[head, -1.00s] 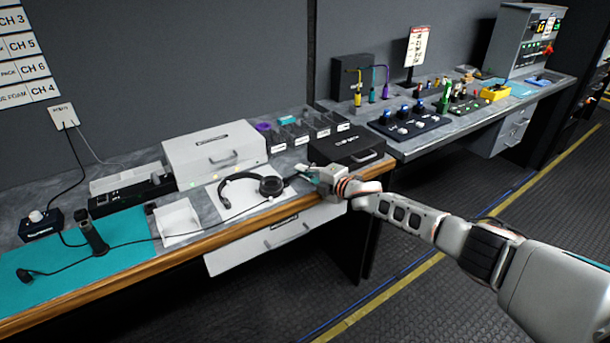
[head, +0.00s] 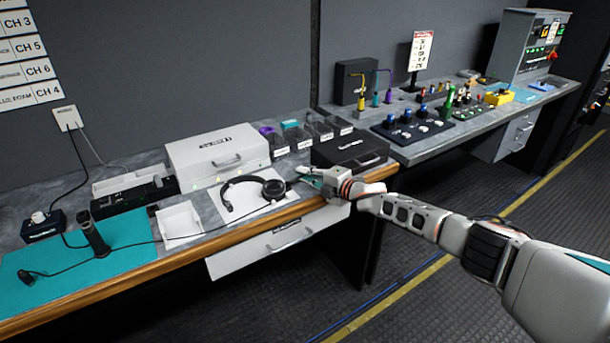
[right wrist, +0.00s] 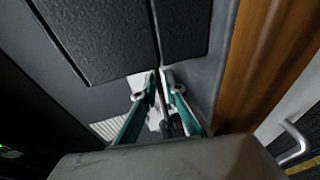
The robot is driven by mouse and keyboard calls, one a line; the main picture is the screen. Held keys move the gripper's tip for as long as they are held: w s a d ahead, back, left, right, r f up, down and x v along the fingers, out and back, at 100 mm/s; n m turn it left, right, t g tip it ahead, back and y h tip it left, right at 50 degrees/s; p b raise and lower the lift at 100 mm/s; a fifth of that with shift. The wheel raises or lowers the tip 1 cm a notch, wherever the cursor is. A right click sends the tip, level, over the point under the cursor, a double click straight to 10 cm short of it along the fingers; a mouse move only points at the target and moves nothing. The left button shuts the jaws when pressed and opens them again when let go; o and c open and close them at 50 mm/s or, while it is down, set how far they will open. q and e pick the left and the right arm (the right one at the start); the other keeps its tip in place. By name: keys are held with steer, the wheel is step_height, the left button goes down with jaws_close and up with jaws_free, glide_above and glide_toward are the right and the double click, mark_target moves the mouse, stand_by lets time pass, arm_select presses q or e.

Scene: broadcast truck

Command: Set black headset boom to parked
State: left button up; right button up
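The black headset (head: 240,184) lies on a white mat (head: 222,212) near the desk's front edge, with a round earcup (head: 275,188) at its right end. I cannot make out its boom or the boom's position in the head view. My right gripper (head: 298,176) is low over the desk, just right of that earcup. In the right wrist view its teal fingers (right wrist: 156,82) lean together with a narrow gap between the tips. A thin dark strip shows between them, and I cannot tell whether they grip it. My left gripper is not in view.
A black case (head: 345,152) stands right behind my right gripper. A white box (head: 217,155) and small bins (head: 298,138) stand behind the headset. A white tray (head: 180,222) is left of it. The wooden front edge (head: 165,262) runs close below.

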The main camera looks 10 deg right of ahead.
steer(key=shift+s, duration=0.1)
steer(key=v, duration=1.2)
steer(key=shift+c, duration=0.3)
